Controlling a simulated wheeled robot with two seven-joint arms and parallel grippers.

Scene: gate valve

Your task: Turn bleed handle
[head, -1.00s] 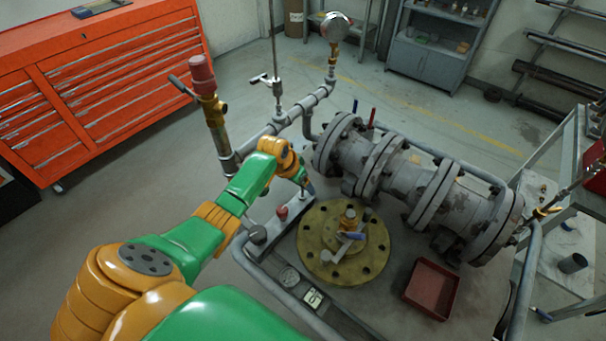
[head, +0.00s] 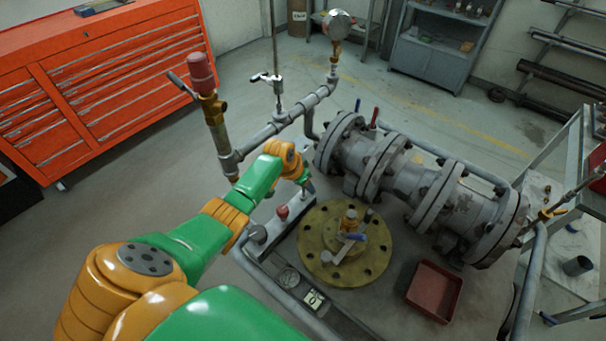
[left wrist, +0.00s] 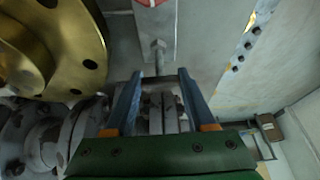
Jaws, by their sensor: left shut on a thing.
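My left gripper (head: 306,187) is at the far end of the grey base bar, left of the flanged valve body (head: 415,180). In the left wrist view, its two blue fingers (left wrist: 160,82) stand on either side of a thin grey stem (left wrist: 158,50) at the bar's end. I take this stem to be the bleed handle; the gripper is shut on it, though the contact is hard to see. In the head view the gripper mostly hides it. My right gripper is not in view.
A red tray (head: 434,290) sits at lower right. An upright pipe with a red cap (head: 201,70) stands at left.

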